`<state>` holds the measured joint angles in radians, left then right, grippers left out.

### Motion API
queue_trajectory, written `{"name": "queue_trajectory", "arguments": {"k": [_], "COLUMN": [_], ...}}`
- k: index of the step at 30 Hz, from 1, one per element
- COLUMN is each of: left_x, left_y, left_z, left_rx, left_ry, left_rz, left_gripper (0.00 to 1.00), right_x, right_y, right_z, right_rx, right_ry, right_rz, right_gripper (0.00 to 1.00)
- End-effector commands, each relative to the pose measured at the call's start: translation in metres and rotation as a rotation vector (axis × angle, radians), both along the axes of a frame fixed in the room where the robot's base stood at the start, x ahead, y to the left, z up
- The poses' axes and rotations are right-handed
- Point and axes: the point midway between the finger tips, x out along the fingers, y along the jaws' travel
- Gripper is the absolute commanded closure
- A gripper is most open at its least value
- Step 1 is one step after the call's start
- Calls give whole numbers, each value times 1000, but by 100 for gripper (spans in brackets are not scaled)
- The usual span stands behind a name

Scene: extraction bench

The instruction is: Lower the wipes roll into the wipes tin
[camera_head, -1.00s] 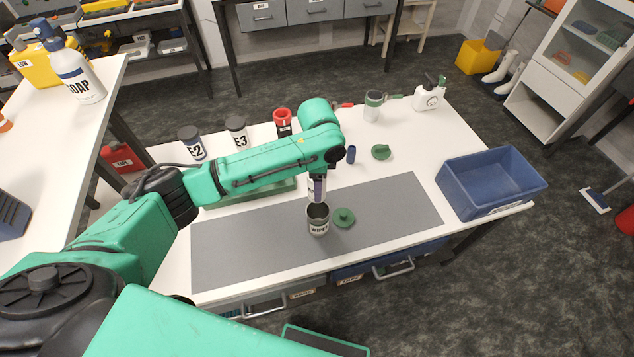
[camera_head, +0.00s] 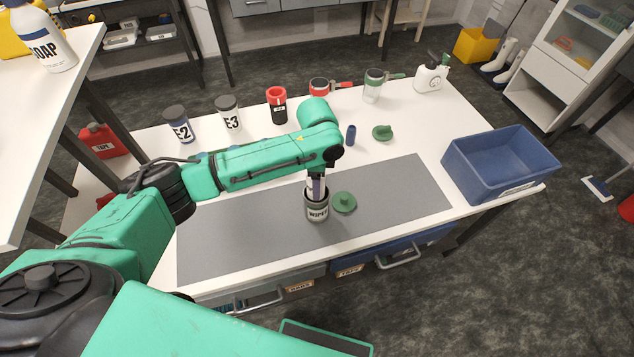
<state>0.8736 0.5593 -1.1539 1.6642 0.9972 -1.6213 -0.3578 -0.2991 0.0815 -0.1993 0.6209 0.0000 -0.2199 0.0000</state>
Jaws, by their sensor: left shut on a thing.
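The wipes tin (camera_head: 317,211), a grey cylinder with a "WIPES" label, stands upright and open on the grey mat (camera_head: 240,232). My left gripper (camera_head: 316,189) points straight down over the tin's mouth and is shut on the wipes roll. A pale part, seemingly the roll, shows between the fingers; most of it is hidden by the gripper and the tin's rim. The gripper's tip overlaps the far part of the mouth, and I cannot tell how deep the roll sits. The green lid (camera_head: 343,202) lies on the mat just right of the tin. My right gripper is out of view.
Behind my left arm stand the E2 (camera_head: 179,126) and E3 (camera_head: 229,116) jars and a red-topped dark container (camera_head: 277,106). A small blue cylinder (camera_head: 351,135) and a green lid (camera_head: 382,132) stand farther back. A blue crate (camera_head: 500,165) is at right. The mat's right part is clear.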

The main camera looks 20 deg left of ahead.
Motion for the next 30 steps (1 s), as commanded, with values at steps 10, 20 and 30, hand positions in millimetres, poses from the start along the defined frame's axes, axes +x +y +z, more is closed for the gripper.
{"name": "queue_trajectory", "arguments": {"k": [10,20,30], "left_x": [0,0,0], "left_y": [0,0,0], "left_z": [-2,-2,-2], "left_rx": [0,0,0], "left_ry": [-1,-1,0], "left_rz": [0,0,0], "left_gripper": [22,6,6], "right_x": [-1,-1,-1], "right_y": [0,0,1], "right_z": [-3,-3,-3], "right_rx": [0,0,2], "right_ry": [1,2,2], "right_rz": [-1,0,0], "right_gripper": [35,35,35]}}
